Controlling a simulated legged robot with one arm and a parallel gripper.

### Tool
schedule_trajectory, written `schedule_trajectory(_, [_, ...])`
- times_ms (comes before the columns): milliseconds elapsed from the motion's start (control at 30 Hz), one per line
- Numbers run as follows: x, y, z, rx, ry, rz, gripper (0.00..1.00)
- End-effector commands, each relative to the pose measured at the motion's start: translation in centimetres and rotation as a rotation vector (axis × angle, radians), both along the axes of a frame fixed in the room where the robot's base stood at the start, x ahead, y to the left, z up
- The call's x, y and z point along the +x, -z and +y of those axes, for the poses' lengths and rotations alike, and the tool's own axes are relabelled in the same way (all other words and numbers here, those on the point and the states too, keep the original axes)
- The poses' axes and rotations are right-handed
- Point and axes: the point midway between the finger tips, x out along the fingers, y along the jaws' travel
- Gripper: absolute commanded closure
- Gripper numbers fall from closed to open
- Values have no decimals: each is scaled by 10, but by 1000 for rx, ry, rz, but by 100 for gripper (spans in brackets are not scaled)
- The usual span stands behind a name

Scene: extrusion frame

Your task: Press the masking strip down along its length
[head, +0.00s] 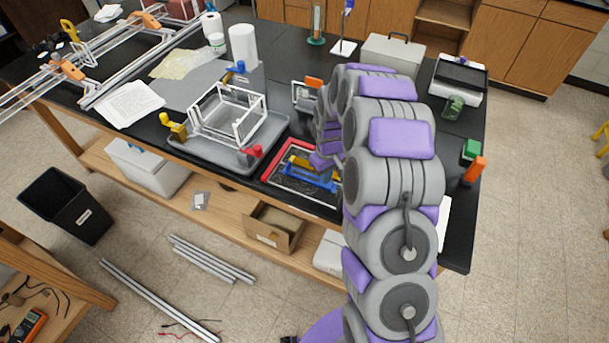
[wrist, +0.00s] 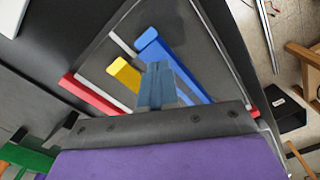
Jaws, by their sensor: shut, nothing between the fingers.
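My gripper (wrist: 158,75) shows in the wrist view with its grey fingers together and nothing between them. It is over a dark tray (wrist: 205,40) with a red bar (wrist: 95,97), a yellow bar (wrist: 125,73) and a blue bar (wrist: 165,52) in it. I cannot tell whether the fingers touch anything. I cannot surely pick out the masking strip; a thin white strip (wrist: 100,86) lies between the red and yellow bars. In the head view a small white extrusion frame (head: 236,128) stands on a grey tray (head: 205,149), left of the dark tray (head: 322,205). My arm hides part of the dark tray.
Yellow (head: 173,127), blue (head: 235,68) and red (head: 252,152) clamps stand around the frame. A paper stack (head: 130,103), white rolls (head: 242,45) and a lidded case (head: 392,57) are on the black bench. A green and orange item (head: 473,165) sits near its right edge.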

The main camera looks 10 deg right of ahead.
Motion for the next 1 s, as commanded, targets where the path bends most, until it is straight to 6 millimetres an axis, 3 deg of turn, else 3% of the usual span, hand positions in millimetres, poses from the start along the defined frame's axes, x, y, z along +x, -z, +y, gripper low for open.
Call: schedule_trajectory(1000, [0,14,0,0,0,1,100])
